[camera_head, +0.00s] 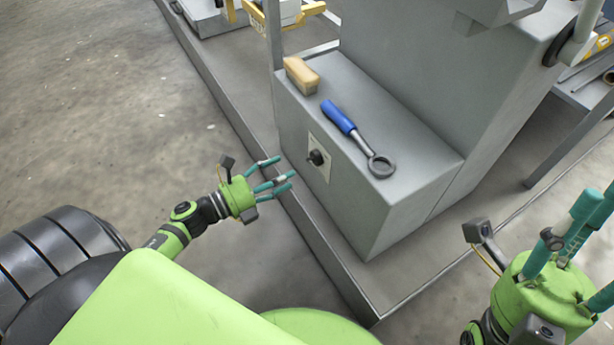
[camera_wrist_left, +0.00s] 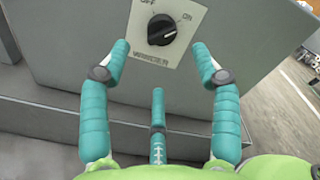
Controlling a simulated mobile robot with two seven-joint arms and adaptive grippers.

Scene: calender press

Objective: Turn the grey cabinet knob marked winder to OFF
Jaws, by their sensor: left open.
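The winder knob (camera_head: 316,157) is a black rotary knob on a pale plate on the grey cabinet's front face (camera_head: 345,205). In the left wrist view the knob (camera_wrist_left: 162,28) sits between OFF at upper left and ON at upper right, with WINDER printed below. Its pale pointer mark appears turned to the right, towards the ON side. My left gripper (camera_head: 283,174) is open and empty, just left of the cabinet, with fingers pointing towards the knob and apart from it. My right gripper (camera_head: 590,250) is at the right edge, fingers spread, partly cut off.
A blue-handled ring tool (camera_head: 345,125) and a tan block-like brush (camera_head: 300,75) lie on the cabinet's top ledge. A low grey plinth (camera_head: 310,235) runs along the cabinet's foot. The floor to the left (camera_head: 110,120) is clear. A grey table (camera_head: 590,95) stands at the right.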

